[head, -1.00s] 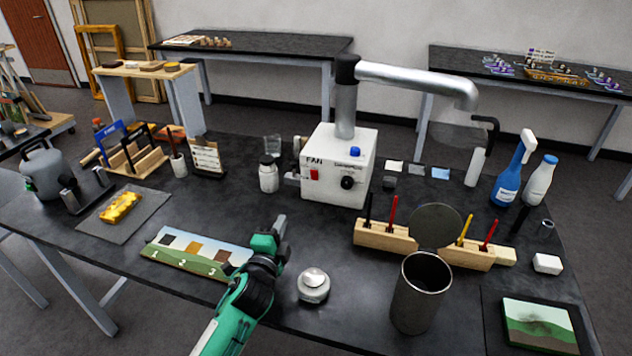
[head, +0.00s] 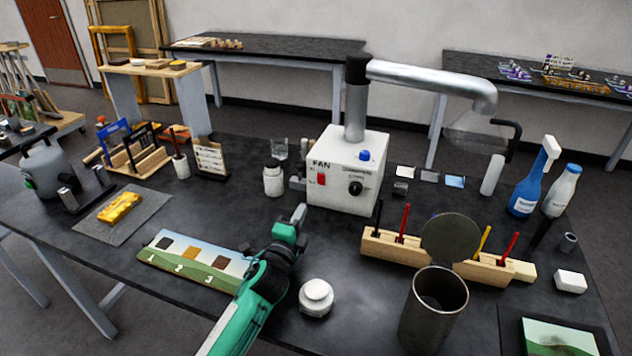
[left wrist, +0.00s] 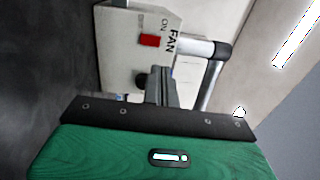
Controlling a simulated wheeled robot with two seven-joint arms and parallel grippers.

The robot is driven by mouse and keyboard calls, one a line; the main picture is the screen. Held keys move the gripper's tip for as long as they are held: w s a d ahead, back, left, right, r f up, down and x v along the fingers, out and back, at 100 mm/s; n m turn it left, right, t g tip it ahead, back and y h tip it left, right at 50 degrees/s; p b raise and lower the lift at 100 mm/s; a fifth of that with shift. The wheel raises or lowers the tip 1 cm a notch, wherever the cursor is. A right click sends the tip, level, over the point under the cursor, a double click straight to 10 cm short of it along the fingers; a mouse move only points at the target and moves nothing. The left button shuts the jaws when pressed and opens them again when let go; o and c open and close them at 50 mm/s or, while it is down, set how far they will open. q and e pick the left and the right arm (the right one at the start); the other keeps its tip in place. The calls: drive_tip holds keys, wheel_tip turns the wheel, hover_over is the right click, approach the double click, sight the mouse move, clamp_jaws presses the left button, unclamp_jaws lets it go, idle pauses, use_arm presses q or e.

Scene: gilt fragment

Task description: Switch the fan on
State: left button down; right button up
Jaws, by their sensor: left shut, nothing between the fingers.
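The fan unit (head: 343,192) is a white box on the black table, with a metal duct (head: 430,78) rising from its top. Its front bears a red switch (head: 321,179), a black knob (head: 355,188) and the word FAN. A blue button (head: 364,155) is higher up on the box. My left gripper (head: 300,215) is shut and empty, in front of the box and a little below the red switch, apart from it. In the left wrist view the red switch (left wrist: 150,40) shows beyond the shut fingers (left wrist: 160,88), with ON printed next to it. My right gripper is not in view.
A glass jar (head: 273,179) stands left of the box. A white-lidded jar (head: 316,297) and a metal can (head: 434,310) stand near the front. A wooden holder (head: 400,247) with colored tools lies to the right. A numbered board (head: 195,262) lies to the left.

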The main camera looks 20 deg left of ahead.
use_arm(q)
drive_tip(key=p, duration=0.2)
approach(319, 175)
drive_tip(key=w, duration=0.2)
drive_tip(key=w+r, duration=0.1)
drive_tip(key=w, duration=0.2)
drive_tip(key=shift+w+d+r, duration=0.1)
drive_tip(key=shift+w+d, duration=0.05)
drive_tip(key=shift+w, duration=0.75)
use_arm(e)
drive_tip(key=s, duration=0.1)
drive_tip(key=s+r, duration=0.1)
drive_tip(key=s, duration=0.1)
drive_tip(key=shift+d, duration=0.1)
use_arm(q)
drive_tip(key=shift+w+r+p, duration=0.2)
drive_tip(key=shift+r+p, duration=0.25)
drive_tip(key=shift+p, duration=0.75)
drive_tip(key=shift+f+b, duration=0.35)
drive_tip(key=shift+b, duration=0.05)
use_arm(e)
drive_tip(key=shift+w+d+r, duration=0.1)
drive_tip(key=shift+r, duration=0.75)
